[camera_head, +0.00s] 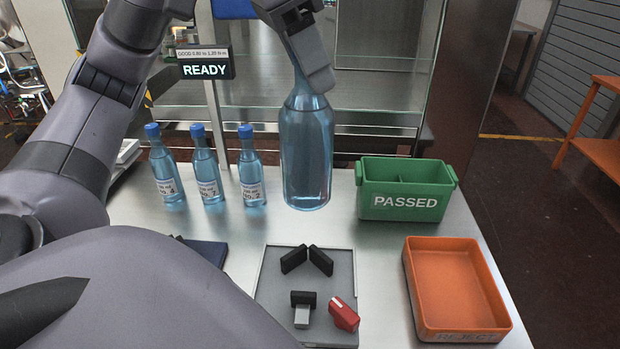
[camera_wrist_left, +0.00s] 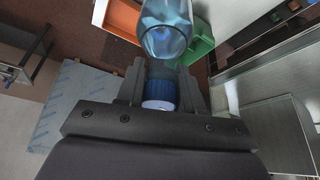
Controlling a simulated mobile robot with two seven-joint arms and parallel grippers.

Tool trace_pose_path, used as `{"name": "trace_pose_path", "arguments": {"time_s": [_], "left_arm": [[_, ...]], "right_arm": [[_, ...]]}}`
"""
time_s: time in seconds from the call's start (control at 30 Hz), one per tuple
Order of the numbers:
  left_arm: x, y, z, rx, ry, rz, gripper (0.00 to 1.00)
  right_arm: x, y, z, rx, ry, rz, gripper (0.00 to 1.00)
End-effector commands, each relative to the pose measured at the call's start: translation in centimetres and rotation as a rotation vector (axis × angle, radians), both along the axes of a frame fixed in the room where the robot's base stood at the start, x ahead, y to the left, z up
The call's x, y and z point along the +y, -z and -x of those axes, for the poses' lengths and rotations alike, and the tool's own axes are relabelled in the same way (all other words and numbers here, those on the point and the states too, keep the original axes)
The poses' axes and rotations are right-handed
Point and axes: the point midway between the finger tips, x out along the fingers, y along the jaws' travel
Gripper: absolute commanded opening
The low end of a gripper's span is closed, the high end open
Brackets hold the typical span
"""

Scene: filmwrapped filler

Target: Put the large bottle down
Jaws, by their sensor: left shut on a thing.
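The large bottle (camera_head: 307,155) is clear blue and stands upright in the head view, between the small bottles and the green bin. My left gripper (camera_head: 309,72) is above it and shut on its neck, hiding the top. In the left wrist view the left gripper (camera_wrist_left: 162,85) has its fingers on either side of the blue cap (camera_wrist_left: 160,95), with the bottle body (camera_wrist_left: 167,32) beyond them. The bottle's base is at or just above the steel table (camera_head: 370,240); I cannot tell whether it touches. My right gripper is not in view.
Three small blue bottles (camera_head: 207,176) stand in a row left of the large bottle. The green PASSED bin (camera_head: 405,202) is close on its right. An orange REJECT tray (camera_head: 456,325) and a grey tray (camera_head: 272,290) with black pieces and a red piece (camera_head: 343,315) lie nearer.

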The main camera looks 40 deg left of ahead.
Motion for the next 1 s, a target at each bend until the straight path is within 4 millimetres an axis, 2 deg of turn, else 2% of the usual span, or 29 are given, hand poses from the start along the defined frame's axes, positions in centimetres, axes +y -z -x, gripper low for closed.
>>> {"name": "trace_pose_path", "arguments": {"time_s": [0.17, 0.2, 0.3, 0.5, 0.77, 1.0], "left_arm": [[0.0, 2.4, 0.1, 0.001, -0.001, -0.001, 0.0], [0.1, 3.9, 0.1, 0.002, -0.003, -0.002, 0.0], [0.2, 6.5, 0.1, 0.002, -0.005, -0.003, 0.0], [0.1, 10.6, 0.1, 0.0, -0.002, -0.003, 0.0], [0.0, 12.7, 0.0, -0.002, -0.002, -0.001, 0.0], [0.1, 16.0, 0.0, -0.002, -0.001, -0.002, 0.0]], "right_arm": [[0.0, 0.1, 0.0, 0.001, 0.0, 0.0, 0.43], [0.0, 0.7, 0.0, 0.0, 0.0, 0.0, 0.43], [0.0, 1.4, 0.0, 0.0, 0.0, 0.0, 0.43], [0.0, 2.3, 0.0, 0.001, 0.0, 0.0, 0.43], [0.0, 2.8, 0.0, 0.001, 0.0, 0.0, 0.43], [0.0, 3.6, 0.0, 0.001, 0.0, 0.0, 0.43]]}}
